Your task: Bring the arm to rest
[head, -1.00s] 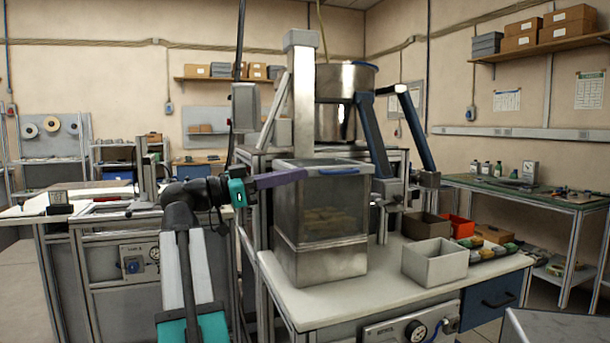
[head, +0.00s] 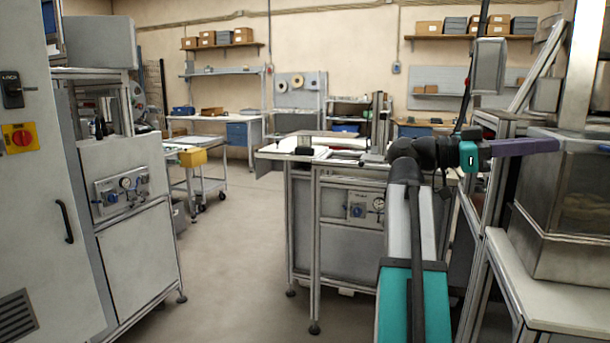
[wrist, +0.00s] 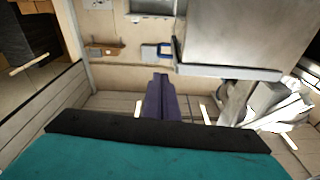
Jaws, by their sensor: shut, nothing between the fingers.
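My arm reaches up at the right of the head view, with teal and white-grey links. My gripper (head: 557,145) has purple fingers and points right, level, in front of the clear-walled metal bin (head: 531,225) at the right edge. In the wrist view the purple fingers (wrist: 158,97) lie together, shut with nothing between them. I cannot tell from these views how far the fingertips are from the bin.
A white-topped workbench (head: 517,268) bears the bin. A bench with a grey cabinet front (head: 335,235) stands left of my arm. A tall grey cabinet (head: 35,230) is at far left. Open floor (head: 235,270) lies between them. A yellow box (head: 193,157) sits on a trolley.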

